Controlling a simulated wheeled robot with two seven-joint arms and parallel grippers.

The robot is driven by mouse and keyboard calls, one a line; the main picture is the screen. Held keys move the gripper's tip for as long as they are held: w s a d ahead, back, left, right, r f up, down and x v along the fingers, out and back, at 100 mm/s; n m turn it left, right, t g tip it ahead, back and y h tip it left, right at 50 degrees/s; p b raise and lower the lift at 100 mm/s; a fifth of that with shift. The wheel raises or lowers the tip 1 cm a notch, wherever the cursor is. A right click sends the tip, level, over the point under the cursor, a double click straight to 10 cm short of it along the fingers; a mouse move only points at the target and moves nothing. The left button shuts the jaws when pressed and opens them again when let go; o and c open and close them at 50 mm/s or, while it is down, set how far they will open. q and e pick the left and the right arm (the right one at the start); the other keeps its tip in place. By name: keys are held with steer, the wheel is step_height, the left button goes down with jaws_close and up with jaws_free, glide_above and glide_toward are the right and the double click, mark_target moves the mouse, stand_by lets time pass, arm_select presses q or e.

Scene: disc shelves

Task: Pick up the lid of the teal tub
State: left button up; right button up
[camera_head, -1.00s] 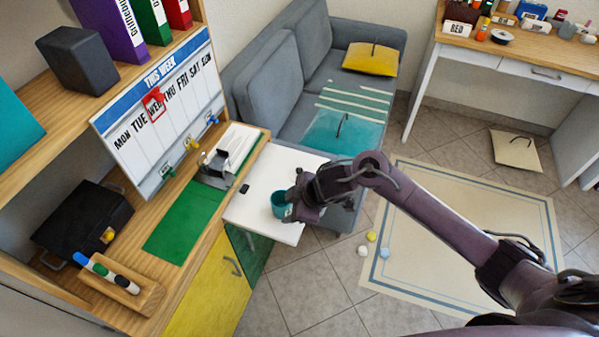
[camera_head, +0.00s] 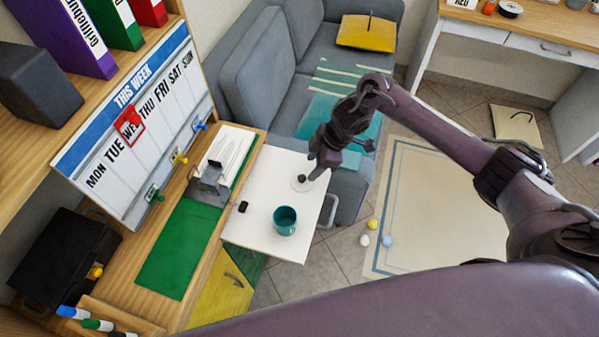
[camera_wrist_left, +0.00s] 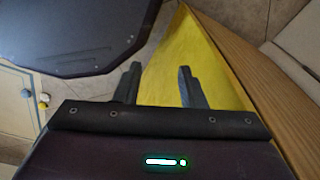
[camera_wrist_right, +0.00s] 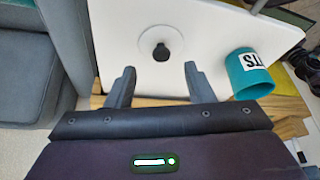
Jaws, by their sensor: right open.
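The teal tub (camera_head: 285,222) stands open-topped on the white pull-out board. In the right wrist view the teal tub (camera_wrist_right: 250,72) shows at the right, with black lettering on a white label. A pale round lid (camera_head: 300,184) with a dark knob lies on the board behind the tub; it also shows in the right wrist view (camera_wrist_right: 147,42). My right gripper (camera_head: 318,170) is above and beside the lid, partly over it in the head view. In its wrist view the open, empty fingers (camera_wrist_right: 158,72) point at the knob. My left gripper (camera_wrist_left: 158,72) is open and empty, away from the board.
A small black object (camera_head: 243,207) lies on the white board (camera_head: 260,178). A green mat (camera_head: 180,248) and a clipboard (camera_head: 222,155) lie on the wooden desk at left. A grey sofa (camera_head: 255,70) stands behind. Several small balls (camera_head: 373,224) lie on the floor.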

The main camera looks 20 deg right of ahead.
mark_target(302, 177)
steer(key=f, duration=0.1)
steer(key=a+f+p, duration=0.1)
steer(key=shift+s+a+f, duration=0.15)
steer(key=shift+a+f, duration=0.15)
steer(key=shift+w+x, duration=0.25)
steer(key=shift+x, duration=0.95)
steer(key=shift+f, duration=0.25)
steer(key=c, duration=0.4)
arm_select(q)
steer(key=shift+s+a+r, duration=0.1)
steer(key=shift+s+r, duration=0.2)
steer(key=shift+s, duration=0.25)
steer(key=shift+s+a+r, duration=0.1)
steer(key=shift+s+r, duration=0.15)
steer(key=shift+s, duration=0.3)
arm_select(e)
jaws_close()
